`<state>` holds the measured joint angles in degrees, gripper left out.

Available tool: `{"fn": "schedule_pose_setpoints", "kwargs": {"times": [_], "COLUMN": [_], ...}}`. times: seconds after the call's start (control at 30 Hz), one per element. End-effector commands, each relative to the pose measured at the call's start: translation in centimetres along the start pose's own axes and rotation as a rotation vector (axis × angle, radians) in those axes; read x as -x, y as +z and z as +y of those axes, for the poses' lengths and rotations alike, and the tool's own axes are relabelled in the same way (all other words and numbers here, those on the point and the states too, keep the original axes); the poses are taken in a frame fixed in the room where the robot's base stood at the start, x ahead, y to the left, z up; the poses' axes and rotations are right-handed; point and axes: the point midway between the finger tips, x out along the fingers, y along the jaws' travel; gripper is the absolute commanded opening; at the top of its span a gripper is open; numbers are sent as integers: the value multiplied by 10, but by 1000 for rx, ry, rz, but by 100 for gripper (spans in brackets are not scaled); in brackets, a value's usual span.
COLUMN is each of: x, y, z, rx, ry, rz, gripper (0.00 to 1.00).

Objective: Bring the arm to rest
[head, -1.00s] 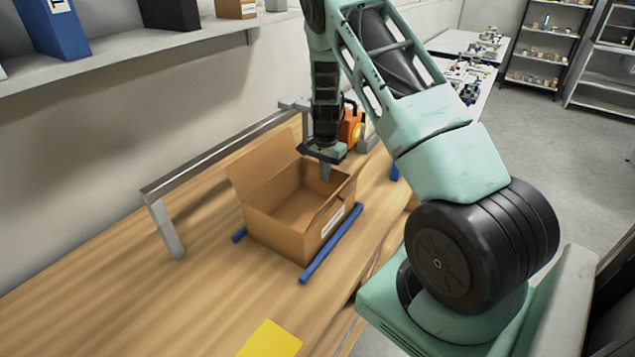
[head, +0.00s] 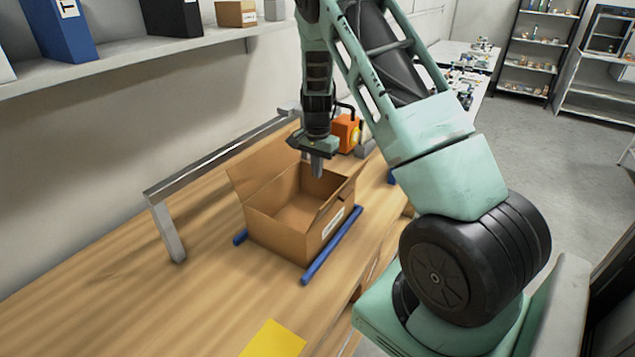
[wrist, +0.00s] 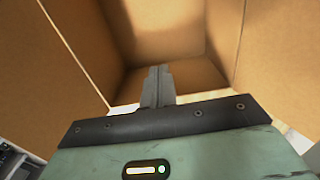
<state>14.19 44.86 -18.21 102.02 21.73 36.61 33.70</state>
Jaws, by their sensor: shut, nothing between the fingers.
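My gripper (head: 317,168) points down over the back right part of an open cardboard box, with its fingers shut and nothing between them. In the wrist view my gripper (wrist: 158,72) shows its two fingers together against the box's interior. The cardboard box (head: 283,240) stands on the wooden table (head: 130,285) with its flaps raised, and it looks empty where its inside shows. Its brown walls (wrist: 60,75) fill most of the wrist view. My arm comes down from above, bent at the elbow.
Blue bars (head: 332,246) lie along the box's sides. A metal rail (head: 215,158) on legs stands behind. An orange device (head: 346,132) sits just beyond my gripper. A yellow sheet (head: 273,340) lies at the front. A wall shelf (head: 120,62) holds binders. The table's left is clear.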

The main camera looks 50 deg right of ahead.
Motion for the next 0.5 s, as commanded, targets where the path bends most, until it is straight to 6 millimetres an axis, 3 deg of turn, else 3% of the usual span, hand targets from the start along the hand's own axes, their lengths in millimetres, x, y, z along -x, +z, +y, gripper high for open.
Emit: {"fn": "schedule_pose_setpoints", "kwargs": {"times": [0.2, 0.5], "x": [35, 52], "y": [-1, 0], "z": [0, 0], "rx": [0, -2], "ry": [-3, 1], "rz": [2, 0], "gripper": [0, 0]}}
